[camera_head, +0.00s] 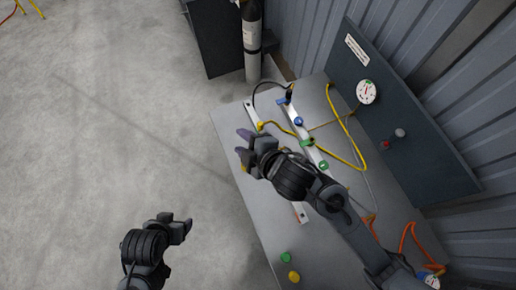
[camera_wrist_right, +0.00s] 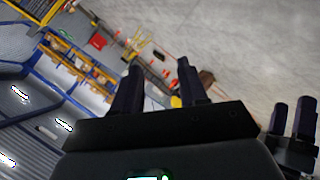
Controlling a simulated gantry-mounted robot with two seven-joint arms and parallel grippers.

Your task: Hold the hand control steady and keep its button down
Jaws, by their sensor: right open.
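I cannot pick out the hand control or its button for certain. My right gripper (camera_head: 242,145) is over the left edge of the grey bench, its fingers apart. In the right wrist view its two dark fingers (camera_wrist_right: 158,75) stand apart. A small yellow patch (camera_wrist_right: 176,101) shows low between them; I cannot tell whether it is the control or lies behind. My left gripper (camera_head: 181,224) is over the floor, left of the bench. Its two fingers (camera_wrist_right: 290,117) also show apart at the right wrist view's right edge, with nothing visible between them.
The grey bench (camera_head: 232,130) carries pale bars, yellow and orange hoses, and green (camera_head: 286,257) and yellow (camera_head: 294,276) knobs at its near end. A dark panel with a gauge (camera_head: 367,92) stands along its right side. A grey cylinder (camera_head: 251,60) stands behind.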

